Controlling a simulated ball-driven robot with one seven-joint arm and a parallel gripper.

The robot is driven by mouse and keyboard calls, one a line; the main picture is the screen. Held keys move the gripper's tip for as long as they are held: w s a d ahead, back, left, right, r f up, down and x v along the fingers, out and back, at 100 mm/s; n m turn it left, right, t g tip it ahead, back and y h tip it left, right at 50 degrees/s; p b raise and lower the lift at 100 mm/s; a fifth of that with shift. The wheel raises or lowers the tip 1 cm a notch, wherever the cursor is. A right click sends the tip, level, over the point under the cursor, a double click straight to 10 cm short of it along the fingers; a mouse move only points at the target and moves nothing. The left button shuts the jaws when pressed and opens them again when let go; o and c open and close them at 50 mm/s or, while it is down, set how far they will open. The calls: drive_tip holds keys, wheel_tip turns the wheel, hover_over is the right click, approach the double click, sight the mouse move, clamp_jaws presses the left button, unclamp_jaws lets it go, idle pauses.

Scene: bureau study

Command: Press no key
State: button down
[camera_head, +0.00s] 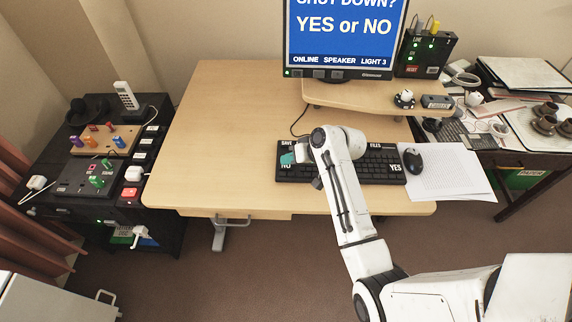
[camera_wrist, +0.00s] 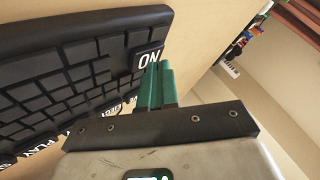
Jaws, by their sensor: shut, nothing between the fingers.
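A black keyboard (camera_head: 370,172) lies on the wooden desk under the monitor. Its NO key (camera_head: 286,166) is at the front left, and its YES key (camera_head: 395,168) is at the right. My gripper (camera_head: 288,158) is shut and empty, its green fingertips right by the NO key. In the wrist view, the fingertips of my gripper (camera_wrist: 154,80) are in front of the NO key (camera_wrist: 148,58), whose label appears upside down. I cannot tell whether the fingertips touch the key. My arm hides part of the keyboard's middle.
The monitor (camera_head: 340,38) shows "SHUT DOWN? YES or NO". A mouse (camera_head: 412,161) and white papers (camera_head: 450,172) lie right of the keyboard. A black side table (camera_head: 70,205) with switches stands at left. The desk's left part (camera_head: 225,130) is clear.

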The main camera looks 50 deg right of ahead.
sight(289, 166)
drive_tip(key=shift+f, duration=0.3)
idle(0.4)
drive_tip(key=shift+r, duration=0.1)
drive_tip(key=shift+r+p, duration=0.8)
drive_tip(key=shift+p, duration=0.05)
drive_tip(key=shift+r, duration=0.1)
wheel_tip(289, 166, up, 5)
drive_tip(key=p, duration=0.5)
idle(0.6)
